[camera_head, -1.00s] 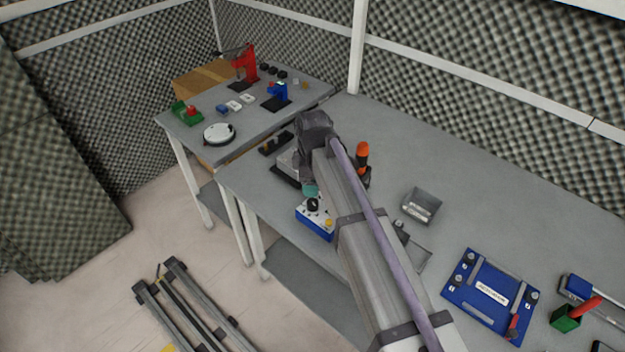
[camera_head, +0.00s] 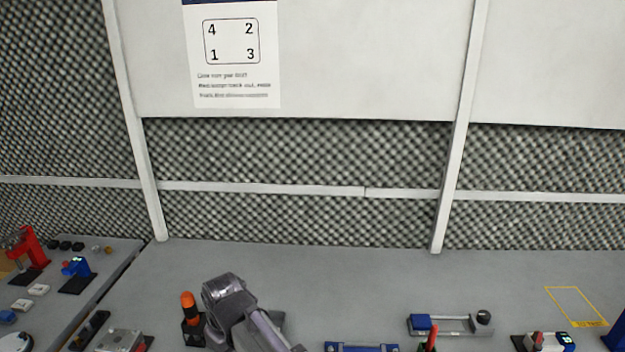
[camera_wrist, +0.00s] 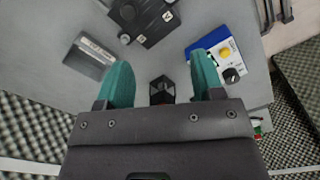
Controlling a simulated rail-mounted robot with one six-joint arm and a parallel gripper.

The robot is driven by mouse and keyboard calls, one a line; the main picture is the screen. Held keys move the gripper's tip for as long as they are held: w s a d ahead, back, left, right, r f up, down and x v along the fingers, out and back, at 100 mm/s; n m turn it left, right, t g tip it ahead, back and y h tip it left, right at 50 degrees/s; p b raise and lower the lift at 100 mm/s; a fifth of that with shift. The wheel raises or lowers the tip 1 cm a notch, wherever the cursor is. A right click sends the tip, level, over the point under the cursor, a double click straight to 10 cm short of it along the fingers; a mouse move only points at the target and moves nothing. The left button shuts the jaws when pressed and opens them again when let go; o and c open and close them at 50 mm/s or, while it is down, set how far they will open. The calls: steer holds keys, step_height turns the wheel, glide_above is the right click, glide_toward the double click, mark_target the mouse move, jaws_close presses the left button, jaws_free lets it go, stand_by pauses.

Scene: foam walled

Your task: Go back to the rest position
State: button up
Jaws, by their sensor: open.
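My gripper (camera_wrist: 163,78) shows in the wrist view with its two teal fingers spread wide apart. Nothing is held between them. A small black block-like thing (camera_wrist: 161,92) shows between the fingers, apparently below them on the grey bench; I cannot tell the distance. In the head view my arm's grey wrist end rises at the bottom centre-left, and the gripper's fingers are hidden there.
An orange-topped tool in a black holder (camera_head: 189,310) stands just left of my arm. A blue box with a yellow button and black knob (camera_wrist: 226,56) and a grey metal tray (camera_wrist: 91,58) lie near my gripper. The back of the bench (camera_head: 330,270) is clear.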

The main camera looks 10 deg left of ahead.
steer(key=w+d+m, duration=0.1)
steer(key=d+m, duration=1.1)
steer(key=d, duration=2.9)
steer(key=shift+w+m, duration=0.2)
steer(key=shift+m, duration=0.2)
